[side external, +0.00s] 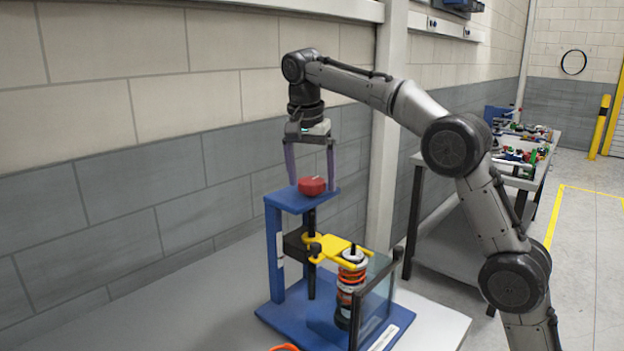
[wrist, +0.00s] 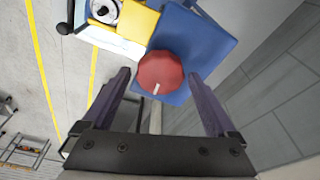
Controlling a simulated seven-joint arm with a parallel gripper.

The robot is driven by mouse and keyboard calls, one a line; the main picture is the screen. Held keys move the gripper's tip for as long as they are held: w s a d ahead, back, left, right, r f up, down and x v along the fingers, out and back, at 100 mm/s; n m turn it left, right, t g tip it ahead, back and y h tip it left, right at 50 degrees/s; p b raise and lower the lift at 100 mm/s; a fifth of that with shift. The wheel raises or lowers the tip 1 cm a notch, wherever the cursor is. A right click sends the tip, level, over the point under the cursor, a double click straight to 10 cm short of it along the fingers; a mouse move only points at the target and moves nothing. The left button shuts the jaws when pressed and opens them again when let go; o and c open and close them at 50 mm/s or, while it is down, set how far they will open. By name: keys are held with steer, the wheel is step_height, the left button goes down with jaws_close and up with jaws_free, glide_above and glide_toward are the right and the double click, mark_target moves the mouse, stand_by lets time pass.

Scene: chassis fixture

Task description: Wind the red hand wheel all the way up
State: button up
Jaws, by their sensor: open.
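The red hand wheel (side external: 312,186) sits on the blue top plate (side external: 284,203) of the chassis fixture. In the wrist view the wheel (wrist: 160,72) is a red faceted knob with a white mark on its near edge. My gripper (side external: 311,178) points down over the wheel, its two fingers spread apart. In the wrist view my gripper (wrist: 158,80) is open and empty, with the wheel showing between and beyond the fingertips. Whether a fingertip touches the wheel cannot be told. Below the plate, a yellow arm (side external: 335,247) reaches over a coil spring unit (side external: 351,285).
A clear panel (side external: 375,305) with a dark post stands at the fixture's front right. The blue base (side external: 290,312) rests on a grey table (side external: 200,315), clear at left. A wall runs close behind. A second bench with parts (side external: 520,150) stands at the back right.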

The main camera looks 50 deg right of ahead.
steer(key=m, duration=0.4)
steer(key=shift+g, duration=0.4)
steer(key=m+g, duration=0.1)
steer(key=m, duration=0.4)
steer(key=c, duration=1.3)
steer(key=n+t, duration=0.1)
steer(key=n, duration=0.5)
steer(key=shift+c, duration=0.2)
steer(key=n+t, duration=0.1)
steer(key=n, duration=0.4)
steer(key=shift+n, duration=0.4)
steer(key=n+t+y, duration=0.1)
steer(key=n, duration=0.4)
steer(key=shift+n, duration=0.3)
